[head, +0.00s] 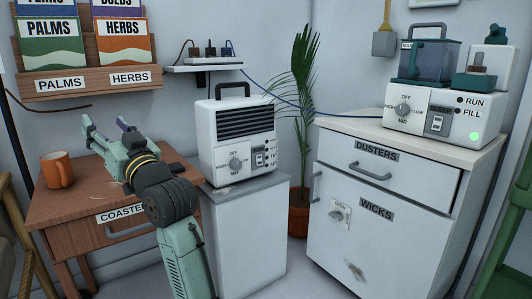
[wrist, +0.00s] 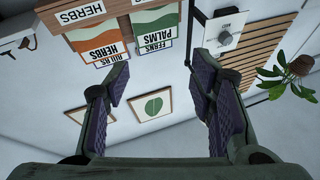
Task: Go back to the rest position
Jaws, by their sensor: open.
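My gripper (head: 108,138) is raised above the wooden table (head: 50,205) at the left in the head view, with its fingers pointing up and away. In the wrist view my gripper (wrist: 160,100) shows its two purple-padded fingers spread wide, with nothing between them. The wrist view looks toward the wall, and the scene appears upside down there. No object is held.
An orange mug (head: 57,170) stands on the table, left of my gripper. A seed-packet rack (head: 90,82) hangs above. A white heater (head: 237,140) stands on a pedestal (head: 245,235) to the right. A potted palm (head: 299,215) and a white cabinet (head: 385,190) stand farther right.

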